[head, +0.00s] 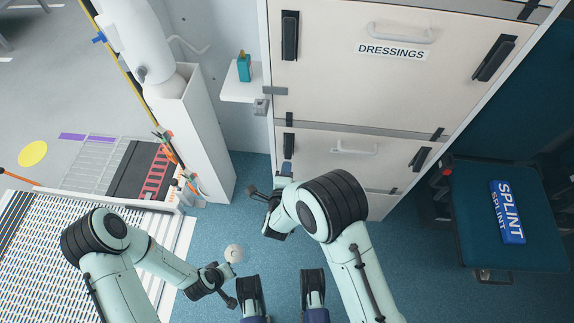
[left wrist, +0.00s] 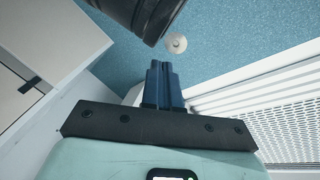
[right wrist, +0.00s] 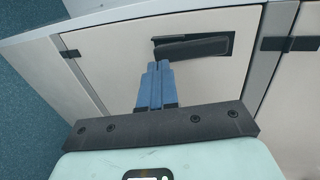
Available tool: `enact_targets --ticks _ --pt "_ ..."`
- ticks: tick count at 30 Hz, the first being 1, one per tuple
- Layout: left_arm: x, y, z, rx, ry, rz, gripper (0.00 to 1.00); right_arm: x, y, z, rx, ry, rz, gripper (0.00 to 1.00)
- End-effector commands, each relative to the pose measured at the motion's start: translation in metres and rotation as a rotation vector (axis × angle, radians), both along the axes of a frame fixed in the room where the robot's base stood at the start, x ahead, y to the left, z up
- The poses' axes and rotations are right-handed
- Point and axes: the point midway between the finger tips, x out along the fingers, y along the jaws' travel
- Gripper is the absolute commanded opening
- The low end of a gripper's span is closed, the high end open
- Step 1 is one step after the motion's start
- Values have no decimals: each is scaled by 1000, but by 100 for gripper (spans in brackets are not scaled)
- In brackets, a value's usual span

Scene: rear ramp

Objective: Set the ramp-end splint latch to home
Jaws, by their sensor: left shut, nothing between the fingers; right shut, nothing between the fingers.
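The lower cabinet front has a black latch at its left, ramp-side end (head: 289,143). In the right wrist view the latch handle (right wrist: 192,47) lies in a dark recess, slightly askew to it, its near end standing proud. My right gripper (head: 287,168) is shut and empty, its blue fingertips (right wrist: 158,66) at that end of the handle; whether they touch I cannot tell. A blue SPLINT sign (head: 508,212) lies on the teal seat at the right. My left gripper (left wrist: 160,66) is shut and empty, low over the floor near the ramp.
The upper front is labelled DRESSINGS (head: 391,51), with black latches at both ends. A second latch (head: 420,158) is on the lower front's right. A white round object (head: 233,253) is near my left gripper. A white post (head: 200,140) and slatted ramp (head: 40,235) stand left.

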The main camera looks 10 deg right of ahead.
Motion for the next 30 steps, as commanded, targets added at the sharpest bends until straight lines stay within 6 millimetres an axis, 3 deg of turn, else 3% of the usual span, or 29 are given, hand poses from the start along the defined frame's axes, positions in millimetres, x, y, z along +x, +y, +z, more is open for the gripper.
enact_targets --ticks 6,18,24,30 --pt "8 4 -5 11 -22 9 0 19 -5 -7 -1 -1 -1 0" --pt "9 5 -6 12 -24 10 0 21 -5 -8 -1 0 0 0" --pt "-11 10 -33 13 47 15 0 28 -8 -21 1 2 -3 0" --pt "-11 10 -30 13 47 15 0 28 -7 -17 -1 0 0 0"
